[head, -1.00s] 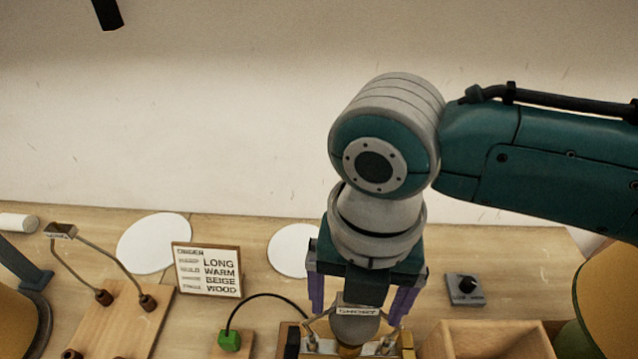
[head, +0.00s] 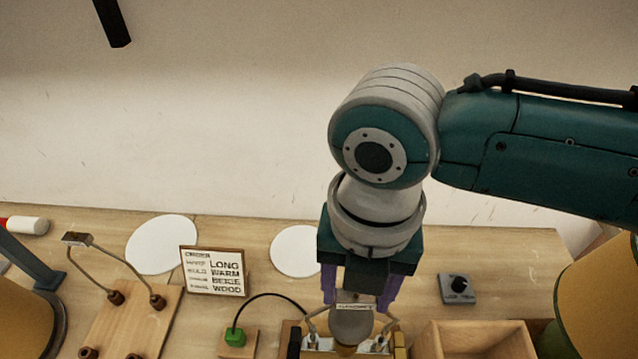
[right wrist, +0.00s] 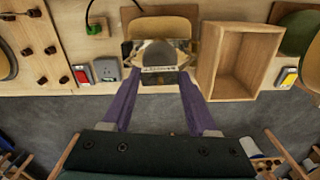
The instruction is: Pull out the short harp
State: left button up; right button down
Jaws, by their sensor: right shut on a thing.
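The short harp (head: 312,323) is a thin bent wire loop with a small labelled plate on top. It stands around a grey bulb (head: 352,327) on the lamp base at the bottom centre of the head view. My right gripper (head: 358,304) points down over it with its purple fingers closed on the harp's upper part. In the right wrist view, my right gripper (right wrist: 160,84) has the labelled plate (right wrist: 159,69) between its fingertips. The harp's feet appear still down at the base's side holders. My left gripper is out of view.
A taller harp (head: 103,262) stands on a wooden peg board (head: 135,315) at left. An order card (head: 213,271) reads long, warm, beige, wood. An open wooden box (right wrist: 238,66) is right of the lamp base. A knob switch (head: 457,288) and white discs lie behind.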

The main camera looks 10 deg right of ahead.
jog(key=shift+c, duration=0.5)
grip_release()
jog(key=shift+r, duration=0.15)
